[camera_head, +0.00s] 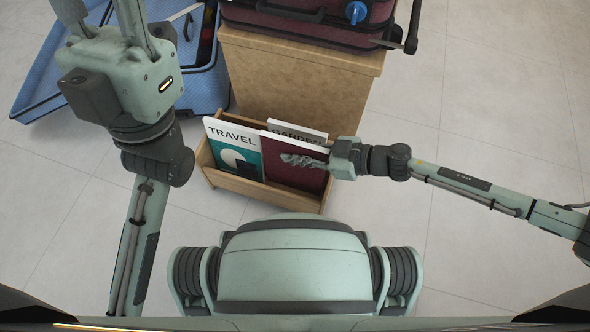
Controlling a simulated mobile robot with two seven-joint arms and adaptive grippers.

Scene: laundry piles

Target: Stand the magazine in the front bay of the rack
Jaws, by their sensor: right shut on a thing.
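A wooden rack (232,184) stands on the floor against a wooden box. A magazine with a dark red cover (296,180) is at the rack's right half, upright and leaning back slightly. Its lower edge seems to be behind the rack's front board; how deep it sits cannot be told. My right gripper (302,160) reaches in from the right and is shut on this magazine, its fingers lying across the cover. My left gripper (103,12) is raised near the camera at upper left, its fingers spread apart and tips cut off by the frame; nothing shows between them.
A TRAVEL magazine (234,146) stands left of the red one, and a GARDEN magazine (298,132) stands behind it. Behind the rack is the wooden box (298,82) with a dark red suitcase (300,22) on top. An open blue suitcase (206,88) lies at upper left. Floor at right is clear.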

